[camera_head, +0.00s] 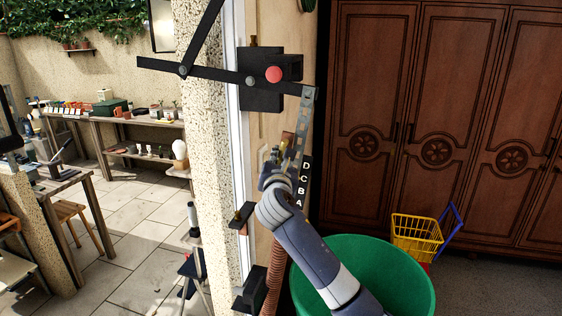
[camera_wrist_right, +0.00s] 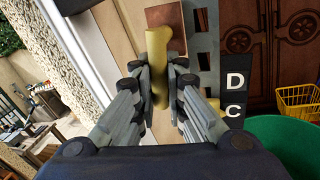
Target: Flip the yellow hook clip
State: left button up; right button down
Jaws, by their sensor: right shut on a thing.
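The yellow hook clip (camera_wrist_right: 157,60) stands upright between the fingers of my right gripper (camera_wrist_right: 158,85) in the right wrist view. It reaches up above the fingertips, near a brown block (camera_wrist_right: 167,16). In the head view my right gripper (camera_head: 277,167) is at the narrow wall panel, beside the grey slotted strip (camera_head: 303,120). The clip shows there only as a small yellow patch (camera_head: 284,145), mostly hidden by the gripper. My right gripper is shut on the clip. My left gripper is in neither view.
A black box with a red button (camera_head: 274,74) and black bars is above. A black label strip with letters (camera_head: 303,183) runs beside the gripper. A green tub (camera_head: 385,270) stands below right, with a yellow basket (camera_head: 417,236) beyond. Wooden cabinets (camera_head: 440,110) fill the right.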

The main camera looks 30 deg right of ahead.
jog(key=shift+w+a+r+m+g+h+b, duration=0.1)
jog(key=shift+w+a+r+m+h+b, duration=0.45)
jog(key=shift+m+b, duration=2)
jog(key=shift+w+a+r+m+g+h+b, duration=0.15)
jog(key=shift+r+m+h+b, duration=0.7)
jog(key=shift+m+b, duration=1.65)
jog(key=shift+w+a+r+m+g+h+b, duration=0.1)
jog(key=shift+w+a+r+m+h+b, duration=0.25)
jog(key=shift+m+h+b, duration=2.05)
jog(key=m+y+p, duration=0.1)
jog(key=m+y, duration=0.1)
jog(key=shift+w+d+r+y+p, duration=0.1)
jog(key=shift+r+y+p, duration=0.05)
jog(key=shift+y+p, duration=0.25)
jog(key=c, duration=1.9)
grip_release()
jog(key=v, duration=1.2)
